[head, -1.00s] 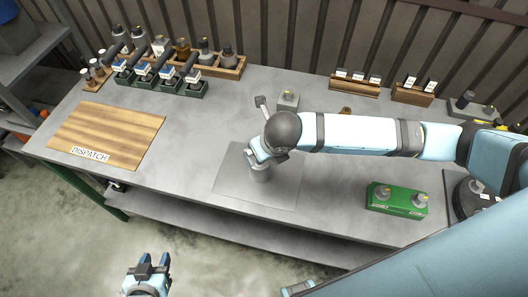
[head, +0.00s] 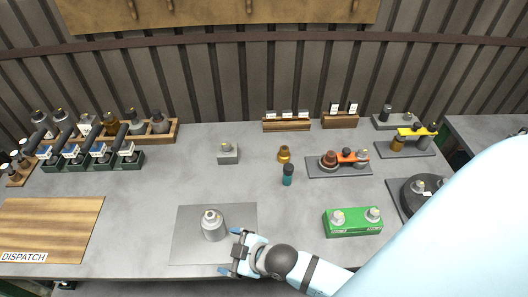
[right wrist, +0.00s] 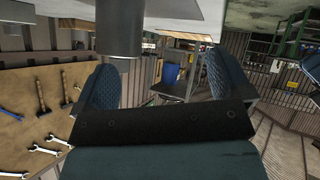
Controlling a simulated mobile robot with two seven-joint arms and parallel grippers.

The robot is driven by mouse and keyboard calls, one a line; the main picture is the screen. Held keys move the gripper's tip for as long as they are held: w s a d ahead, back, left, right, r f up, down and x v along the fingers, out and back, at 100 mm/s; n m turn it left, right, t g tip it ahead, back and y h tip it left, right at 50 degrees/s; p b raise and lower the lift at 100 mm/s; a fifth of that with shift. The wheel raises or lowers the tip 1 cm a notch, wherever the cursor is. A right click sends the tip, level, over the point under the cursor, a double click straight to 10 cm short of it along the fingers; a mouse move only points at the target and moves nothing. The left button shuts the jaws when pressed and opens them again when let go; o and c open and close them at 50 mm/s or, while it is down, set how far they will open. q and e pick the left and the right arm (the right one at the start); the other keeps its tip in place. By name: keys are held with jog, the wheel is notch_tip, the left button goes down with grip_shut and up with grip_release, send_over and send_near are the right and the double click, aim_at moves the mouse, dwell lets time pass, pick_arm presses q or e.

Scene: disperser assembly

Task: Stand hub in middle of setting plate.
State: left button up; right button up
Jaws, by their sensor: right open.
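The hub (head: 213,227), a grey metal cylinder with a narrower top, stands upright near the middle of the setting plate (head: 186,249), a flat grey square on the bench. My right gripper (head: 236,254) is open and empty, low over the plate's front right corner, apart from the hub. In the right wrist view a dark grey cylinder, apparently the hub (right wrist: 120,30), shows beyond the open fingers (right wrist: 165,85). My left gripper is not in view now.
A green block (head: 352,223) with two metal fittings sits to the right. A teal-capped bottle (head: 288,175), a brass part (head: 284,154) and a small grey block (head: 228,154) stand behind. The wooden DISPATCH board (head: 50,225) lies left. Bench between board and plate is clear.

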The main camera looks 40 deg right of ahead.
jog(key=s+d+f+m, duration=0.1)
jog(key=s+d+m, duration=0.1)
jog(key=s+d+f+m+h, duration=0.1)
jog(key=s+d+m, duration=0.1)
jog(key=s+d+f+m+h, duration=0.1)
jog(key=s+d+f+m, duration=0.1)
jog(key=shift+t, duration=0.4)
